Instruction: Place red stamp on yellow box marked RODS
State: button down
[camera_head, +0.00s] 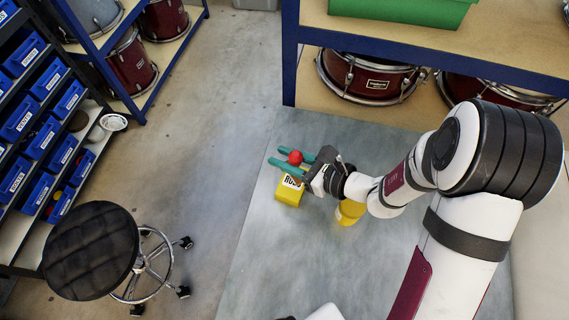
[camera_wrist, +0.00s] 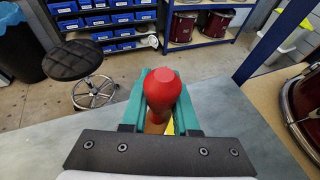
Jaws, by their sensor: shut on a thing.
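The red stamp (camera_wrist: 162,92) is between the teal fingers of my gripper (camera_head: 293,160), which are shut on it. In the head view only the round red top of the stamp (camera_head: 295,157) shows. The yellow box (camera_head: 288,193) with dark lettering on a white label sits on the grey table just below the gripper in the picture. The gripper partly covers the lettering. In the wrist view a small piece of yellow (camera_wrist: 169,128) shows behind the stamp. I cannot tell whether the stamp touches the box.
A second yellow thing (camera_head: 349,211) stands on the grey table (camera_head: 270,262), partly behind my arm. A blue-framed shelf (camera_head: 289,60) with red drums rises at the table's far side. A black stool (camera_head: 92,250) and racks of blue bins (camera_head: 40,137) are at left. The table's near left is clear.

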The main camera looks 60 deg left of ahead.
notch_tip(320, 180, down, 4)
jog(key=shift+a+f, duration=0.1)
jog(key=shift+a, duration=0.05)
jog(key=shift+f, duration=0.1)
jog(key=c, duration=0.7)
grip_release()
jog(key=shift+o, duration=0.2)
